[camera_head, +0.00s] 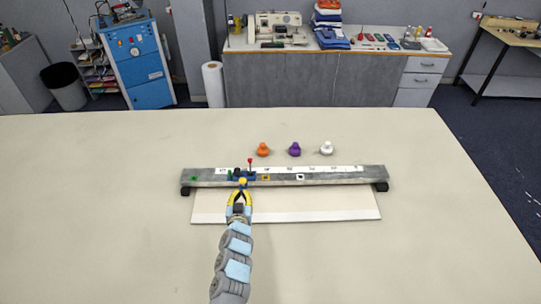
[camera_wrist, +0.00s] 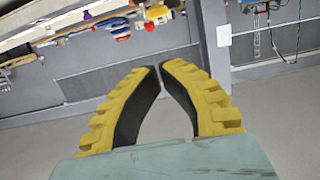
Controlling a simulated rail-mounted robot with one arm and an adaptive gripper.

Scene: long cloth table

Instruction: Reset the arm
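My gripper (camera_head: 240,192) has yellow fingers and is at the front side of a grey metal rail, by its left part. In the wrist view, the fingertips (camera_wrist: 158,68) nearly meet, with nothing held between them. The arm reaches up from the bottom of the head view. A blue slider (camera_head: 237,176) with a black knob and a red-topped pin (camera_head: 250,162) sits on the rail (camera_head: 335,178), just beyond the fingers. A small yellow piece (camera_head: 242,182) shows at the fingertips; whether they touch it is unclear.
Orange (camera_head: 263,150), purple (camera_head: 294,150) and white (camera_head: 326,148) knobs stand behind the rail. A pale board (camera_head: 310,205) lies in front of it. The cloth table (camera_head: 440,220) is clear on both sides. A back counter (camera_head: 310,80) holds a sewing machine and folded cloths.

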